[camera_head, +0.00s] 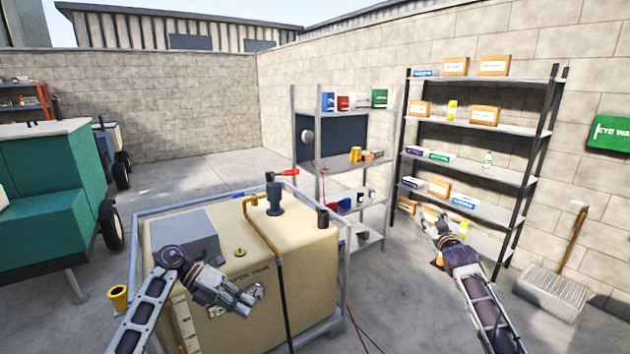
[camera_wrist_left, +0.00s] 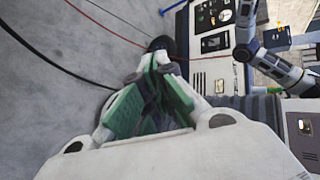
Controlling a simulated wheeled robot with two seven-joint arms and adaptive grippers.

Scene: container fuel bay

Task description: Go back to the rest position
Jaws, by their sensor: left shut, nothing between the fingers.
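My left gripper (camera_head: 248,300) is in front of the tan tank in the head view, and I cannot tell how far from its front face it is. In the left wrist view its green-padded fingers (camera_wrist_left: 158,62) meet at the tips, shut with nothing between them. My right gripper (camera_head: 432,228) is raised to the right of the tank, with the black shelf rack behind it. It is too small and dark there to tell whether its fingers are open or shut.
The tan tank (camera_head: 305,248) stands in a grey frame, with a nozzle and hose (camera_head: 263,225) on it. A yellow cup (camera_head: 119,297) is at its left. A grey shelf (camera_head: 350,165) and black rack (camera_head: 470,130) hold boxes.

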